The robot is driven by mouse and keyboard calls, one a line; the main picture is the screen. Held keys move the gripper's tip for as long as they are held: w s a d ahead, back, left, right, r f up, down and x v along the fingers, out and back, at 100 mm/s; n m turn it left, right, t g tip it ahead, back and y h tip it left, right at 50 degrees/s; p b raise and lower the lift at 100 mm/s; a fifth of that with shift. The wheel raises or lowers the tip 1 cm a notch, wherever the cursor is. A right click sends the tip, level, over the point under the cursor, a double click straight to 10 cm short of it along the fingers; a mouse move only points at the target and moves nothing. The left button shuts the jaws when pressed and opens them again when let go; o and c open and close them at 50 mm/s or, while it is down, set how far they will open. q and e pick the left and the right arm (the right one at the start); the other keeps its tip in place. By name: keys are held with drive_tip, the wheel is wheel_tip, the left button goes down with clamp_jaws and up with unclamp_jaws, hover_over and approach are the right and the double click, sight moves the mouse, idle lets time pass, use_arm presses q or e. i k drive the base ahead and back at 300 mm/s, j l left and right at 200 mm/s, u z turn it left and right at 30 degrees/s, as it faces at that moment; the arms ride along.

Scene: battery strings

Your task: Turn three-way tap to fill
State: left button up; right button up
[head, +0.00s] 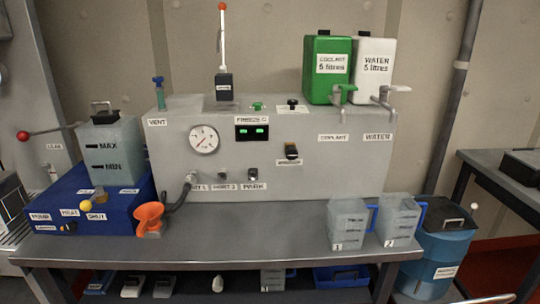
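A small tap with a yellow ball on its handle (86,205) sits at the foot of the grey tank (112,150), on the blue box (125,212) at the left. Its handle points toward the front left, with the ball just above the label SHUT (96,217). Two more small labels (128,191) lie left and right of the tap, too small to read. The tank is marked MAX and MIN. Neither of my grippers is in view.
A red-ball lever (22,135) sticks out left of the tank. Two jugs (347,224) stand at the bench's right. The bench (250,240) is clear in the middle.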

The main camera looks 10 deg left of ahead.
sight(86, 205)
drive_tip(key=u, duration=1.45)
